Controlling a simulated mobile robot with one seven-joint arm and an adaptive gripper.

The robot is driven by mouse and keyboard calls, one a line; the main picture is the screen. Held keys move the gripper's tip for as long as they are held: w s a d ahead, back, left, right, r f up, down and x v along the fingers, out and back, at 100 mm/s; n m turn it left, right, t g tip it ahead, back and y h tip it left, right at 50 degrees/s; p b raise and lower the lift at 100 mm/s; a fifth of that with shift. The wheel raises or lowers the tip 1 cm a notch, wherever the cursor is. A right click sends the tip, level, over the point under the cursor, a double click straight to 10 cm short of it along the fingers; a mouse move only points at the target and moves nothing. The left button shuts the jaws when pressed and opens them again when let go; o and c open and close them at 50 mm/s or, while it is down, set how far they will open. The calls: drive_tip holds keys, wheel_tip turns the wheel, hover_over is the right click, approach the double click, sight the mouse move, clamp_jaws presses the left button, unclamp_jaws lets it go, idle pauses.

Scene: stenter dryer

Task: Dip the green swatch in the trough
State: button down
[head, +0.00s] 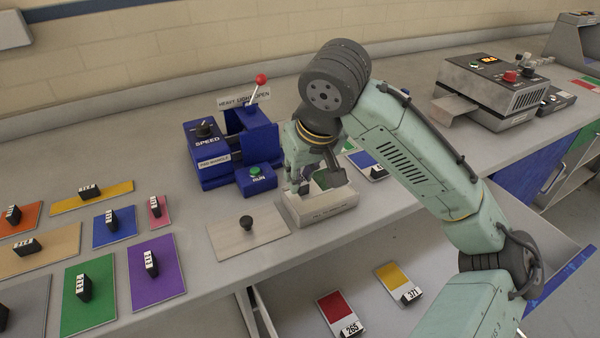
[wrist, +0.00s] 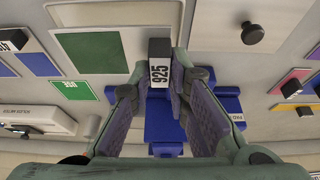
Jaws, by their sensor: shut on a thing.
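My gripper (head: 318,182) is shut on the black block handle (wrist: 160,62), labelled 925, between its fingertips. A dark green swatch (wrist: 90,50) extends from this handle to the left in the wrist view. The pale trough (head: 325,212) stands on the bench directly below my gripper in the head view. Its pale rim (wrist: 115,14) shows behind the swatch in the wrist view. The swatch is over or at the trough's opening; I cannot tell whether it touches the liquid. In the head view my fingers partly hide it.
A pale lid (head: 248,235) with a black knob lies left of the trough. A blue padding machine (head: 215,160) with a red-tipped lever stands behind it. Several coloured swatches, including a purple one (head: 156,275), lie at left. A grey machine (head: 490,95) stands at back right.

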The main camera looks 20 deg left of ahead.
drive_tip(key=shift+r, duration=0.1)
idle(0.4)
drive_tip(key=shift+r, duration=1.45)
